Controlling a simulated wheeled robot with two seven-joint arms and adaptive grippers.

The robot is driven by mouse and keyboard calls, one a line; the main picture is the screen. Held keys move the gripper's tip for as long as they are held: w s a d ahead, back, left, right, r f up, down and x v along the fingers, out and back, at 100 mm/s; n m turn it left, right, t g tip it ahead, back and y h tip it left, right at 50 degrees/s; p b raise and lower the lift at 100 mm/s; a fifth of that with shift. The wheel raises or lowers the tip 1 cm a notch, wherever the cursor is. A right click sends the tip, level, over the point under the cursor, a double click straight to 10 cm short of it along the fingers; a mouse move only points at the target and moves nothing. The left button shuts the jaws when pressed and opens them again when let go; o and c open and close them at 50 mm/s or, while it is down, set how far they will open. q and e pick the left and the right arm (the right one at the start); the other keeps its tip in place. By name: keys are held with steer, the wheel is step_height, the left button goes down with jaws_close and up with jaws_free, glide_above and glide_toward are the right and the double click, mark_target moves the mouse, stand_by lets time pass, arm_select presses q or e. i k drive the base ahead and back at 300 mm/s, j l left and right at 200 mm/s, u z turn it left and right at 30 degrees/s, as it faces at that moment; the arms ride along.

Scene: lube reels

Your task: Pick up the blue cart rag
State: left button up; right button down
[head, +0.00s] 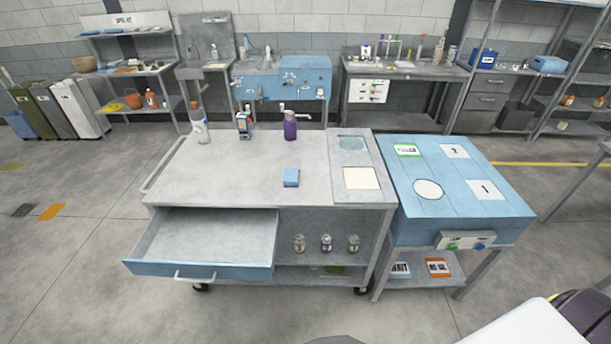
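A small folded blue rag (291,177) lies on the grey top of the wheeled cart (235,180), right of the middle and toward the front edge. Nothing covers it and nothing touches it from the sides. Neither of my grippers can be made out in the head view.
A spray bottle (199,125), a small blue device (243,125) and a purple bottle (290,125) stand along the cart's back edge. The cart's drawer (205,240) is pulled open and empty. A blue-topped table (455,180) adjoins on the right. Cart top around the rag is clear.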

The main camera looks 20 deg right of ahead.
mark_target(291, 177)
steer(key=l+z, duration=0.1)
steer(key=l, duration=0.65)
steer(key=i+l+z, duration=0.1)
steer(key=l, duration=0.65)
steer(key=i+l+z, duration=0.1)
steer(key=l, duration=0.65)
